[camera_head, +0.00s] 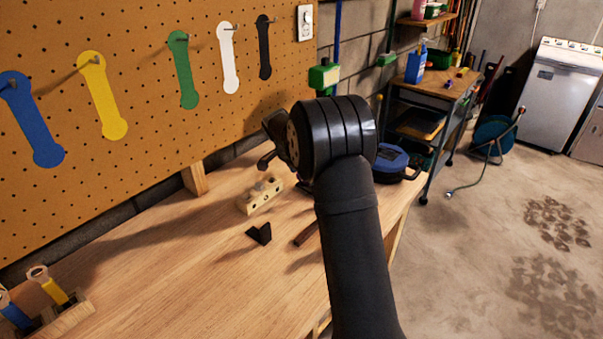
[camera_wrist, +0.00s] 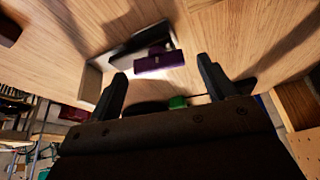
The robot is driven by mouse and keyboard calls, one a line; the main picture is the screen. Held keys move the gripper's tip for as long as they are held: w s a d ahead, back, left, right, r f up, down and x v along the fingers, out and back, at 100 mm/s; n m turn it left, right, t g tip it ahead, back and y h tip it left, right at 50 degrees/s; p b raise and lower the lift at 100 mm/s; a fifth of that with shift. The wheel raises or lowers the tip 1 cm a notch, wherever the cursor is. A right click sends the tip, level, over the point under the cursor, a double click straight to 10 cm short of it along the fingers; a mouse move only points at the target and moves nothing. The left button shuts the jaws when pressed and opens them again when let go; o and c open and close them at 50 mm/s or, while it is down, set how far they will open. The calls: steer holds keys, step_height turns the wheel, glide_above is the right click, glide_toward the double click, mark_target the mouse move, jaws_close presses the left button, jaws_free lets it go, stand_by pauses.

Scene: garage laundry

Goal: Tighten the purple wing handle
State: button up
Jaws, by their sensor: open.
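The purple wing handle (camera_wrist: 160,62) shows in the wrist view as a dark purple bar with a narrower stub on its far side. It lies ahead of my gripper (camera_wrist: 162,70), across the gap between the two black fingers. The fingers are open, and no contact with the handle is visible. A pale grey surface (camera_wrist: 120,56) is next to the handle. In the head view, my gripper (camera_head: 267,148) hangs above the bench at the end of my dark arm. I cannot make out the purple handle there; my arm and wrist cover part of the bench.
A light wooden block with knobs (camera_head: 261,195) and a black angled piece (camera_head: 260,234) sit on the wooden bench (camera_head: 180,270). A blue round case (camera_head: 392,162) is at the right end. The bench's left middle is clear.

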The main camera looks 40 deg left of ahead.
steer(key=v, duration=1.7)
steer(key=shift+r, duration=0.3)
steer(key=shift+d, duration=0.1)
steer(key=c, duration=0.5)
steer(key=shift+w+d+f+n, duration=0.15)
steer(key=shift+w+d+n, duration=0.05)
steer(key=shift+n, duration=0.2)
steer(key=c, duration=0.4)
steer(key=d+n, duration=0.1)
steer(key=n, duration=0.1)
steer(key=w+d+n+g+y, duration=0.1)
steer(key=n, duration=0.1)
steer(key=w+d+f+n+g+y, duration=0.1)
steer(key=d+n, duration=0.1)
steer(key=n, duration=0.1)
steer(key=shift+w, duration=0.15)
steer(key=shift+c, duration=0.6)
steer(key=w+d+n+g+y, duration=0.25)
steer(key=d+n, duration=0.25)
steer(key=n, duration=0.5)
steer(key=shift+t+y, duration=0.35)
steer(key=x, duration=1.7)
steer(key=shift+w+d, duration=0.1)
steer(key=shift+w, duration=0.15)
steer(key=shift+c, duration=0.4)
